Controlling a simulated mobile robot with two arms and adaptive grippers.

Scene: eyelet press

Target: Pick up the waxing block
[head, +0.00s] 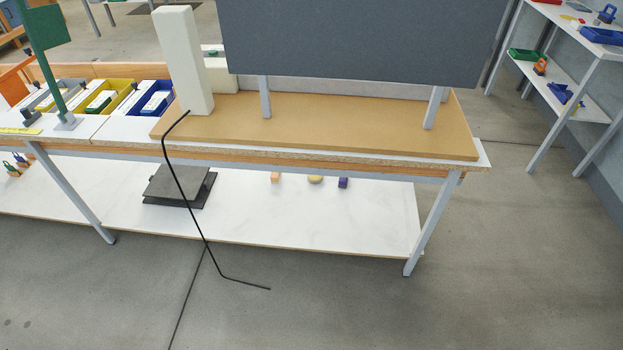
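I cannot tell for sure which thing is the waxing block. Three small pieces lie on the white lower shelf under the bench: an orange-tan block (275,178), a yellowish rounded piece (315,179) and a purple block (343,183). Their upper parts are close under the bench's shadowed edge. A tall cream-white block-like post (183,62) stands upright on the left part of the tan board. Neither of my grippers shows in the head view.
The bench carries a tan board (300,135) with a large dark grey panel (360,40) on two legs. A thin bent black rod (185,195) crosses the bench front. Blue and yellow bins (125,101) stand left. A dark plate (178,185) sits on the lower shelf (370,225).

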